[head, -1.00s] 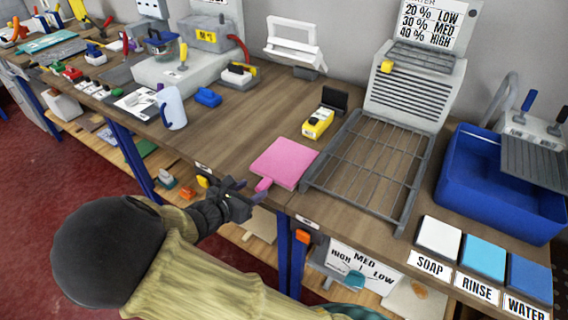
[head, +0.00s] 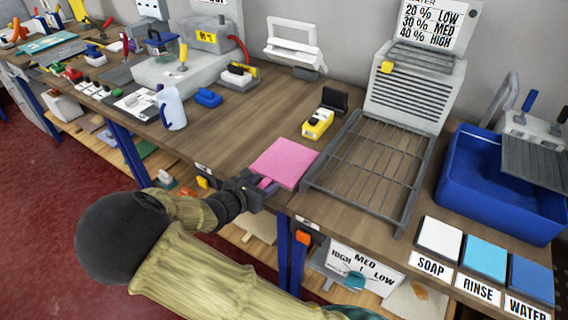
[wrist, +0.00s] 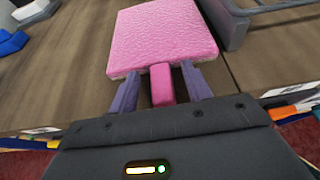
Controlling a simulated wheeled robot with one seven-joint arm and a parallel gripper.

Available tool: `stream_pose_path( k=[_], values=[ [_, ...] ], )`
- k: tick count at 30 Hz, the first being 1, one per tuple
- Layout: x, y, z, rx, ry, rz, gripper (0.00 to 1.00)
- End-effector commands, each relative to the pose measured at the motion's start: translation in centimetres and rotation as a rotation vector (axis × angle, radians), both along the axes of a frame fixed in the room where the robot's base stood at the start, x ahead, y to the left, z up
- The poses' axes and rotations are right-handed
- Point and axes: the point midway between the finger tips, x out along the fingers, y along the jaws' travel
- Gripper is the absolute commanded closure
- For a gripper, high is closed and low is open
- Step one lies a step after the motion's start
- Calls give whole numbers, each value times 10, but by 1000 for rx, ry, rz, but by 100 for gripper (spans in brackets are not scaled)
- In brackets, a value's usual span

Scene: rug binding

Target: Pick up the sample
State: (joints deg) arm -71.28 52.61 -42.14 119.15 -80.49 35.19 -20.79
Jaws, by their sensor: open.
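The sample is a flat pink square (head: 285,162) with a short pink tab at its near side, lying on the wooden bench beside the wire rack. In the wrist view the pink sample (wrist: 163,38) fills the upper middle, and its tab points toward me. My gripper (wrist: 161,84) is open, with one finger on each side of the tab and small gaps between. In the head view my gripper (head: 264,187) is at the bench's front edge, and its fingers are partly hidden there.
A grey wire rack (head: 366,175) stands close to the sample's right. A yellow device (head: 318,123) sits behind it. A blue basin (head: 490,190) and soap, rinse and water pads are farther right. The bench (head: 225,140) left of the sample is clear.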

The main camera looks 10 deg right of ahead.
Motion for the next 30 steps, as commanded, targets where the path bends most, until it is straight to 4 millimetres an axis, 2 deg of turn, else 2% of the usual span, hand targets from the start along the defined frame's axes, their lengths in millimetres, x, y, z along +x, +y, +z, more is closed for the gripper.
stream_pose_path(
  k=[13,18,21,30],
  values=[
    [0,0,0,0,0,0,51],
    [0,0,0,0,0,0,84],
    [0,0,0,0,0,0,100],
    [0,0,3,1,-1,-1,100]
  ],
)
